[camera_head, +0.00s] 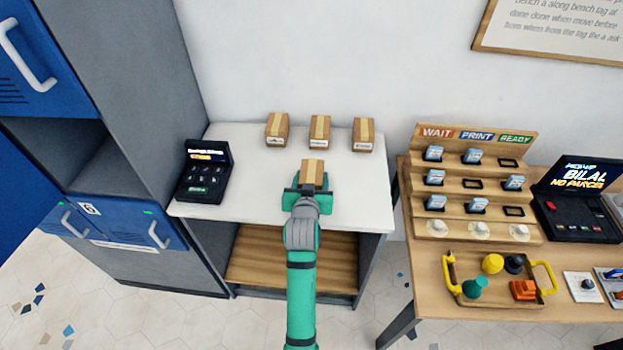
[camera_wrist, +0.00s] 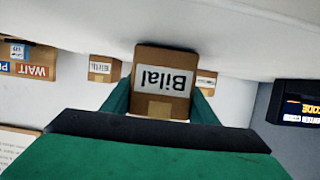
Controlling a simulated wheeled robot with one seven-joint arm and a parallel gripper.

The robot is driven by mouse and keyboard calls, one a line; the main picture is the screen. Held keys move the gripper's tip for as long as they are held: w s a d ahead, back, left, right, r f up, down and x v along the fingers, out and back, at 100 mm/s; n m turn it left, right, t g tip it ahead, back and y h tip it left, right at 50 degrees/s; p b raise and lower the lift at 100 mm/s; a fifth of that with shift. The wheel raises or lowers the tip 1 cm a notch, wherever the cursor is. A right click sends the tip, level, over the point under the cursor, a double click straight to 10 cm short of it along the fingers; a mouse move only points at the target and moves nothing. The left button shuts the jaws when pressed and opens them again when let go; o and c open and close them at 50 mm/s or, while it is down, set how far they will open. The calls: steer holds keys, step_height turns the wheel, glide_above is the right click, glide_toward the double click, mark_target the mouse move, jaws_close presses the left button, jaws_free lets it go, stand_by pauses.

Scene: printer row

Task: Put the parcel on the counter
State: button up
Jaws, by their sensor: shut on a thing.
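My gripper (camera_head: 311,187) is shut on a small brown cardboard parcel (camera_head: 313,170) with a paler tape strip. In the wrist view the parcel (camera_wrist: 163,68) sits between the green fingers, its white label reading "Bilal" upside down. My gripper holds it over the front middle of the white counter (camera_head: 245,160). I cannot tell whether the parcel touches the counter top. Three similar labelled parcels stand in a row at the back of the counter: left (camera_head: 277,130), middle (camera_head: 319,131) and right (camera_head: 363,135).
A black keypad terminal (camera_head: 205,172) stands on the counter's left end, beside grey and blue lockers (camera_head: 125,220). To the right, a wooden table holds a WAIT/PRINT/READY rack (camera_head: 475,180), a tray (camera_head: 500,290) and a screen reading "BILAL NO PARCEL" (camera_head: 583,190). Counter space around the held parcel is clear.

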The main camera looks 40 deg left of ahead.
steer(key=shift+f, duration=0.1)
steer(key=o, duration=1.2)
steer(key=shift+f, duration=0.1)
steer(key=v, duration=1.2)
steer(key=shift+d, duration=0.1)
